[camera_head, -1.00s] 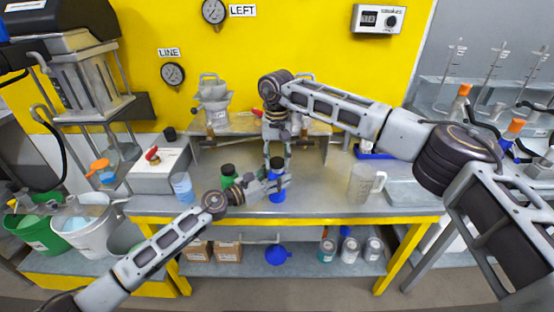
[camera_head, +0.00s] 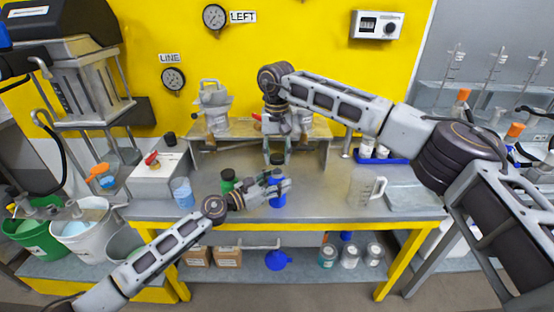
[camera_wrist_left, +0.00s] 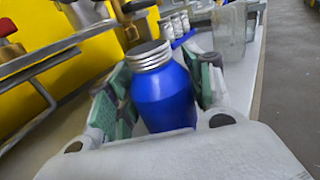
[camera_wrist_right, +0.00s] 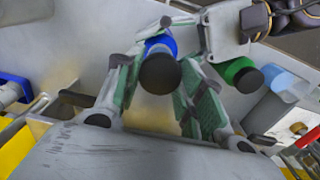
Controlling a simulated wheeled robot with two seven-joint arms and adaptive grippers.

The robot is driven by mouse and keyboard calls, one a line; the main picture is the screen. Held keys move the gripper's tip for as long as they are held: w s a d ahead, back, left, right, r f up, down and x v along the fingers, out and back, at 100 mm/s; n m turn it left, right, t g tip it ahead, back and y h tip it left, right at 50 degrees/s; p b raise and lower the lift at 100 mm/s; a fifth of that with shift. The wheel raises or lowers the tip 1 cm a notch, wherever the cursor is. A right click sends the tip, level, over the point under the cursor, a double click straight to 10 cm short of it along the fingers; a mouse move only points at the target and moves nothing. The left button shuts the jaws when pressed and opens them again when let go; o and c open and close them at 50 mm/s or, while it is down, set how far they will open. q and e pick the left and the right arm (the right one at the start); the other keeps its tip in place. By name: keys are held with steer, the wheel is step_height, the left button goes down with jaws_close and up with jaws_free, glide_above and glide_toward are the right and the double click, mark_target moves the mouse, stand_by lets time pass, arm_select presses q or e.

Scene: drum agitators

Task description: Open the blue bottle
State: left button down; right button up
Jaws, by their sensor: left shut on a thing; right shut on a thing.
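The blue bottle (camera_head: 278,201) stands upright on the workbench. My left gripper (camera_head: 284,186) is shut on its body from the left. In the left wrist view the bottle (camera_wrist_left: 165,100) sits between the green finger pads, with its silver ribbed neck bare. My right gripper (camera_head: 277,156) points down from above, shut on the black cap (camera_head: 277,159). The cap is held above the bottle, apart from it. In the right wrist view the cap (camera_wrist_right: 160,75) is between the fingers, with part of the blue bottle (camera_wrist_right: 160,42) beyond it.
A green bottle with a black cap (camera_head: 228,181) stands close left of the blue one. A cup of blue liquid (camera_head: 183,192) is further left. A metal stand (camera_head: 325,131) is behind.

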arm_select(q)
steer(key=shift+f, duration=0.1)
steer(key=c, duration=0.5)
jaws_free()
steer(key=shift+a, duration=0.15)
steer(key=shift+v, duration=3.6)
steer(key=shift+s, duration=0.1)
